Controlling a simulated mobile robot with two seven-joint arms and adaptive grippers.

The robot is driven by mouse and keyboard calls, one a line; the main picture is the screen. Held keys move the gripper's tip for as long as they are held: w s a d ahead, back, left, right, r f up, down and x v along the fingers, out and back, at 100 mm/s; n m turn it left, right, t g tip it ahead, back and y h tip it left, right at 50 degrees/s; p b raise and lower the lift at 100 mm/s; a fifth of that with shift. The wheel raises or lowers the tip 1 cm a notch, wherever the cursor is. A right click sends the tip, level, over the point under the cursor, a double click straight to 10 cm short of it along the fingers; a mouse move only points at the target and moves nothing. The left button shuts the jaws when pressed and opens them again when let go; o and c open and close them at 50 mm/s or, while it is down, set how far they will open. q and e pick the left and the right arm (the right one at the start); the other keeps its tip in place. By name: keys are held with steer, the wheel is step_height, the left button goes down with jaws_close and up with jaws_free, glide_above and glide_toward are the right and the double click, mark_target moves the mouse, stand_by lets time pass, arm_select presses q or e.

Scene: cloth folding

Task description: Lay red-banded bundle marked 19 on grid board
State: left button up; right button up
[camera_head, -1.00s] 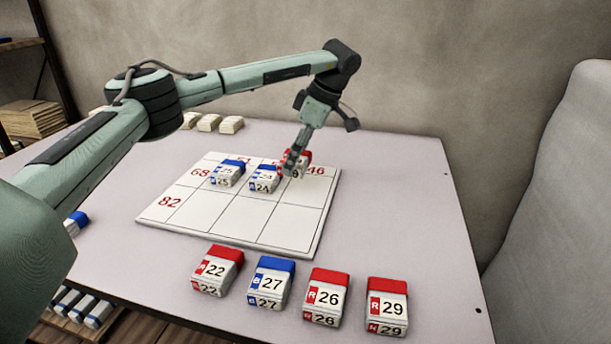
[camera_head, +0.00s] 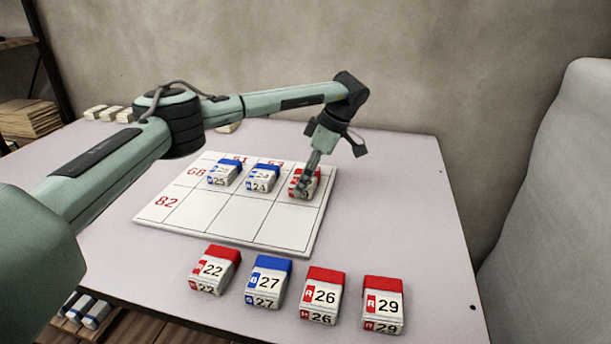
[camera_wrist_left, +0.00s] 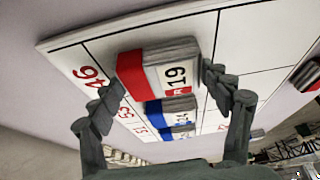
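The red-banded bundle marked 19 (camera_wrist_left: 178,76) is at the right end of the top row of the grid board (camera_head: 162,221). In the head view this bundle (camera_head: 294,184) is partly covered by my left gripper (camera_head: 304,183). The bundle is at or very near board level, in line with the blue-banded bundles 24 (camera_head: 262,178) and 25 (camera_head: 224,174). My right gripper is not in view.
Bundles 22 (camera_head: 215,270), 27 (camera_head: 268,283), 26 (camera_head: 323,295) and 29 (camera_head: 384,305) stand in a row before the board. Pale bundles (camera_head: 112,114) lie at the back left. The board's front row is empty, and the table's right side is clear.

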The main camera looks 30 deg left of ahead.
arm_select(q)
steer(key=o, duration=0.4)
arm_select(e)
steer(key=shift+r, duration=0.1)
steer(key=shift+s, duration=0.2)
arm_select(q)
steer(key=shift+r, duration=0.3)
steer(key=v, duration=1.1)
steer(key=shift+w+d+r+b, duration=0.15)
steer(key=shift+d+r+b, duration=0.1)
steer(key=shift+r+b, duration=0.1)
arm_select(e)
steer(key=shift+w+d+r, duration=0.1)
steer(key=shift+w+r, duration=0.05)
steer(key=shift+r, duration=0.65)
